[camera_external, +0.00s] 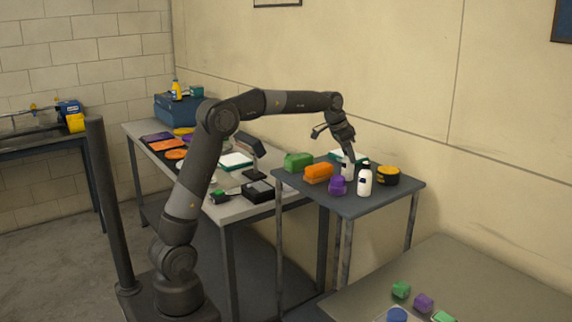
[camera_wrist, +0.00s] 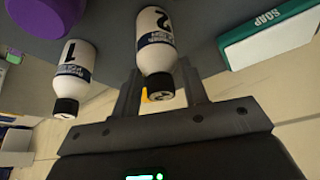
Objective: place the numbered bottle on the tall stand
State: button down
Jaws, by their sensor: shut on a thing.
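My gripper (camera_external: 346,158) reaches down to the small grey table. In the wrist view my gripper (camera_wrist: 160,90) is shut on a white bottle marked 2 (camera_wrist: 155,45), with a finger on each side and the black cap toward the palm. The held bottle shows partly under my gripper in the external view (camera_external: 347,171); I cannot tell if it touches the tabletop. I cannot make out which thing is the tall stand.
On the small table (camera_external: 350,207) are green (camera_external: 298,162), orange (camera_external: 318,173) and purple (camera_external: 338,186) objects, a white bottle (camera_external: 365,181) and a black-and-yellow round item (camera_external: 387,175). A soap box (camera_wrist: 268,38) lies close to my gripper. A cluttered long table (camera_external: 230,211) stands left.

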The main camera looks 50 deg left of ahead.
jog(key=c, duration=0.8)
grip_release()
jog(key=shift+f, duration=0.1)
jog(key=shift+c, duration=0.2)
jog(key=v, duration=1.2)
jog(key=s+n+y, duration=0.1)
jog(key=s, duration=1)
jog(key=s+a+f+n, duration=0.1)
jog(key=s+f, duration=0.7)
jog(key=s, duration=0.5)
jog(key=s+a+f+n+t, duration=0.1)
jog(key=s+f+n, duration=0.1)
jog(key=s+f, duration=0.7)
jog(key=s, duration=0.5)
jog(key=shift+f+t+y, duration=0.15)
jog(key=shift+t+y, duration=0.15)
jog(key=shift+y, duration=0.1)
jog(key=shift+a, duration=0.1)
